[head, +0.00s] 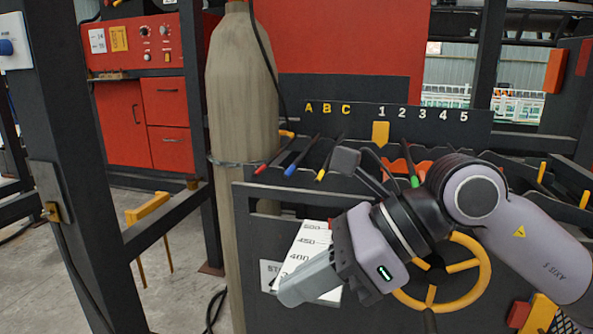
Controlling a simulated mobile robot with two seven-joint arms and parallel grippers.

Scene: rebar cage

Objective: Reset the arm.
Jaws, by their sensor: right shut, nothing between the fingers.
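My right arm comes in from the right side of the head view. Its gripper (292,292) points down and to the left, shut and empty. It is in front of a white scale plate (310,240) marked 400, 450 and 500, and hides part of it. I cannot tell whether it touches the plate. My left arm and gripper are not in view.
A dark rack labelled A B C and 1 to 5 (420,125) holds rods with coloured ends. A yellow handwheel (486,275) is partly behind my right arm. A tall beige cylinder (240,110) and a dark post (75,170) stand left. Grey floor shows between them.

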